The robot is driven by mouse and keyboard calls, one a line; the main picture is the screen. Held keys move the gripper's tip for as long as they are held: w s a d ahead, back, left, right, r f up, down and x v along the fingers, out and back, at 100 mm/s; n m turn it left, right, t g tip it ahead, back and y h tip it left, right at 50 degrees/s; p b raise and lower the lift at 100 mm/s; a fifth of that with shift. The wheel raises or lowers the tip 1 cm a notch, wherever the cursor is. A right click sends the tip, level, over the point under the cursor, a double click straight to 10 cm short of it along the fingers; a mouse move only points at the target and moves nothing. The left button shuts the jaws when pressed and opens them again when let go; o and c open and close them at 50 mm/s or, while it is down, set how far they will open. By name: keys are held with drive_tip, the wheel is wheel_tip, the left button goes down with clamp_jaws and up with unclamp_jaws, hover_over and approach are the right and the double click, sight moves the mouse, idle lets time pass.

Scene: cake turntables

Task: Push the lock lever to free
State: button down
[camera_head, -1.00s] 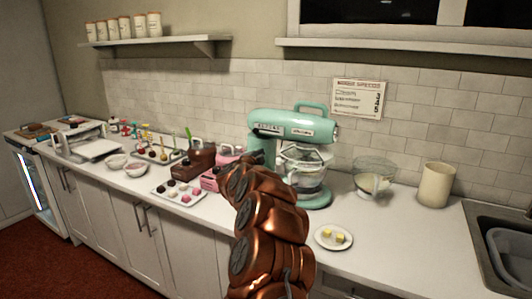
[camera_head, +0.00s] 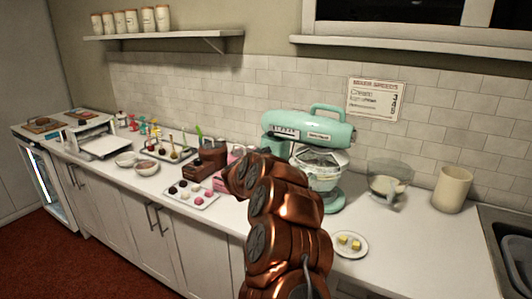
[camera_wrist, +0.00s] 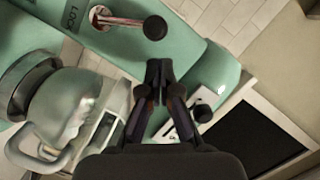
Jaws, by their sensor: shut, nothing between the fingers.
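The teal stand mixer (camera_head: 313,129) stands on the counter, its lower left partly hidden by my arm in the head view.
A second black knob (camera_wrist: 202,113) is right of my fingers. The mixer's bowl (camera_wrist: 65,105) is at left. On the counter are a plate with yellow cubes (camera_head: 349,244), a glass bowl (camera_head: 389,178), a beige canister (camera_head: 452,189) and a sweets tray (camera_head: 190,195).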

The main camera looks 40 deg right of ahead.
drive_tip(key=s+a+r+b, duration=0.1)
drive_tip(key=s+a+r, duration=0.4)
drive_tip(key=s+a, duration=0.2)
drive_tip(key=shift+a+r+b, duration=0.25)
drive_tip(key=shift+a+b, duration=0.05)
drive_tip(key=shift+a, duration=0.1)
idle(0.7)
